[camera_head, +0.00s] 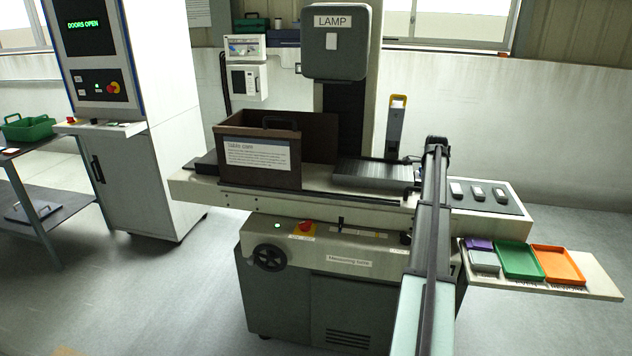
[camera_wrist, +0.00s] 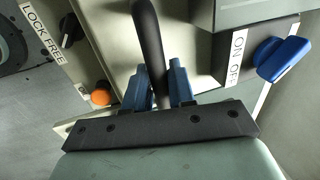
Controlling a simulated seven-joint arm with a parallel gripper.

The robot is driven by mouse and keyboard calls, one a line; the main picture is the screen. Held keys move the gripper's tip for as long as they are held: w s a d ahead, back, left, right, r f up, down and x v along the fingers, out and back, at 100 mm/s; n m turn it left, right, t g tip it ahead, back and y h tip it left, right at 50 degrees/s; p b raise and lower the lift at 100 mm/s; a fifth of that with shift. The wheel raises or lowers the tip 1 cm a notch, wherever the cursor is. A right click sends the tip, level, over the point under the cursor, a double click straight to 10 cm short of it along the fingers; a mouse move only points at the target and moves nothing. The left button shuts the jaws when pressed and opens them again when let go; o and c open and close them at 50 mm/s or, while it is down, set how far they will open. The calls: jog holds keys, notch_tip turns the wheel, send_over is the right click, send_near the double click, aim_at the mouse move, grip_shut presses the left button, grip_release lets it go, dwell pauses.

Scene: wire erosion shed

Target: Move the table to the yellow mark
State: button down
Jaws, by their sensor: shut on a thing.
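The long pale table (camera_head: 205,191) lies across the top of the green-grey machine (camera_head: 285,300) in the head view.
Near the bar are a LOCK/FREE knob (camera_wrist: 70,30), an orange button (camera_wrist: 101,94) and a blue ON/OFF lever (camera_wrist: 283,60). A brown box (camera_head: 262,170) and a ridged plate (camera_head: 375,175) rest on the table. Coloured trays (camera_head: 520,261) sit on a shelf at right.

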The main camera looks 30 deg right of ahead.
jog(key=shift+s+d, duration=0.8)
jog(key=shift+d, duration=0.05)
jog(key=shift+s+d, duration=0.15)
jog(key=shift+s+d, duration=0.7)
jog(key=shift+d, duration=0.05)
jog(key=shift+s+d, duration=0.1)
jog(key=shift+s, duration=0.05)
jog(key=shift+s+d, duration=0.7)
jog(key=shift+d, duration=0.05)
jog(key=shift+s+d, duration=2.35)
jog(key=shift+d, duration=0.05)
